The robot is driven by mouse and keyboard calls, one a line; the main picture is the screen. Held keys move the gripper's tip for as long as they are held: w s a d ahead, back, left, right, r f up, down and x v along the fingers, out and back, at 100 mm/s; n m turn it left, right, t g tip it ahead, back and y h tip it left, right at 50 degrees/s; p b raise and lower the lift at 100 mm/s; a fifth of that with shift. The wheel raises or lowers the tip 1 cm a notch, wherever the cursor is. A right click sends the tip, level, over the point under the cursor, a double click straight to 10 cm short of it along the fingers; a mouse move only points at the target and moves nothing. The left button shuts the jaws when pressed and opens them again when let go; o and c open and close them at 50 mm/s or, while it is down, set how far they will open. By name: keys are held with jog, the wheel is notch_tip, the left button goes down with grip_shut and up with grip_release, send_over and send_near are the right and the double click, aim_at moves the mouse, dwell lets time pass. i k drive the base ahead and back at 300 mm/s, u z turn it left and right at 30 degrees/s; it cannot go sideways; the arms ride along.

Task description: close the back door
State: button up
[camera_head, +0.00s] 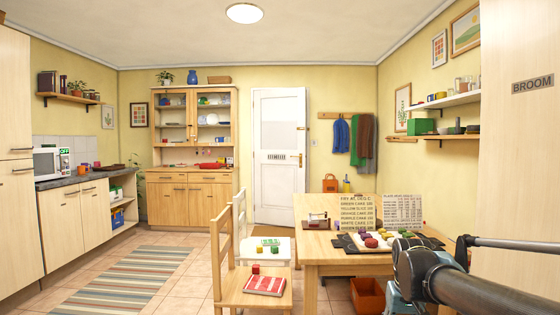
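The back door (279,180) is a white panelled door in the far wall, between the wooden hutch and the coat rack. A small sign is on its middle, and a brass handle (296,156) is at its right side. Its bottom edge slants a little, so it looks slightly ajar, but the gap is not clear from here. My arm reaches in from the lower right, in front of the table, far from the door. The fingers of my gripper do not show.
A wooden table (330,256) with cakes and signs stands front right. A chair (252,290) with a red book and another chair (240,213) stand left of it. A striped rug (125,283) lies on open floor at the left, before the counter (85,180) and hutch (190,200).

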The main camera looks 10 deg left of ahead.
aim_at(278, 113)
jog(key=u, duration=1.8)
jog(key=i, duration=5.4)
jog(key=z, duration=0.75)
